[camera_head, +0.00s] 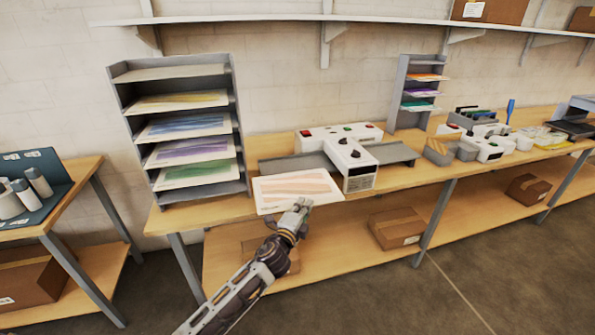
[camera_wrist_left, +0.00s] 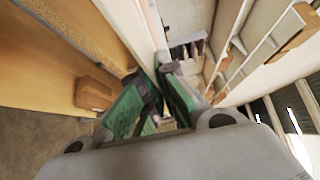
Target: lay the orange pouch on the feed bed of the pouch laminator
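The orange pouch (camera_head: 297,187), a white sheet with orange bands, is held roughly flat by its front edge in my left gripper (camera_head: 301,206). The gripper's green fingers (camera_wrist_left: 157,70) are closed on its edge, and the pouch (camera_wrist_left: 153,22) shows as a thin pale strip in the left wrist view. The pouch is at the table's front edge, in front of the feed bed; the head view does not show clearly whether it touches anything. The pouch laminator (camera_head: 346,149) is white, with a dark grey feed bed (camera_head: 287,163) on its left, empty where visible. My right gripper is out of view.
A grey rack (camera_head: 118,92) with several coloured pouches stands left of the laminator. A smaller rack (camera_head: 402,72) stands behind to the right. More machines and bins (camera_head: 486,148) fill the right table. Boxes (camera_head: 397,228) sit on the lower shelf.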

